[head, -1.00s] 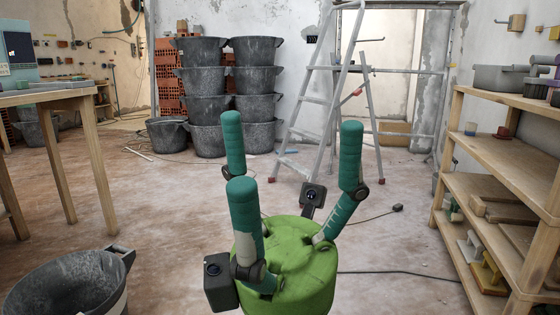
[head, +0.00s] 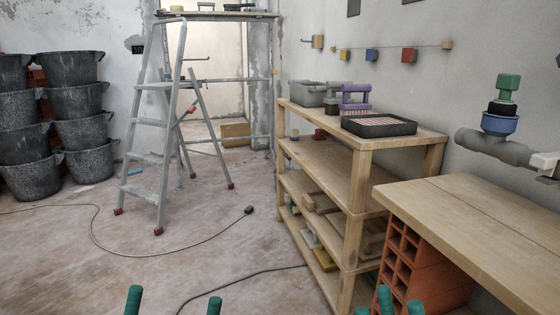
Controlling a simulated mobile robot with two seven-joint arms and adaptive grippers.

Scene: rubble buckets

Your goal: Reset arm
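Only teal fingertips of my grippers rise at the bottom edge of the head view. My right gripper (head: 388,302) shows three fingertips standing apart, with nothing seen between them. It is in front of the workbench and shelf at the lower right. My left gripper (head: 174,304) shows two fingertips well apart at the lower left, over bare floor, also with nothing seen between them. The palms, wrists and arms of both are below the frame and hidden.
Stacked dark buckets (head: 80,133) stand at the left wall. A stepladder (head: 160,130) stands behind. A wooden shelf (head: 335,155) holds a black tray (head: 378,125). A workbench (head: 490,225) with red bricks (head: 415,260) below is at right. A cable (head: 100,235) lies across open floor.

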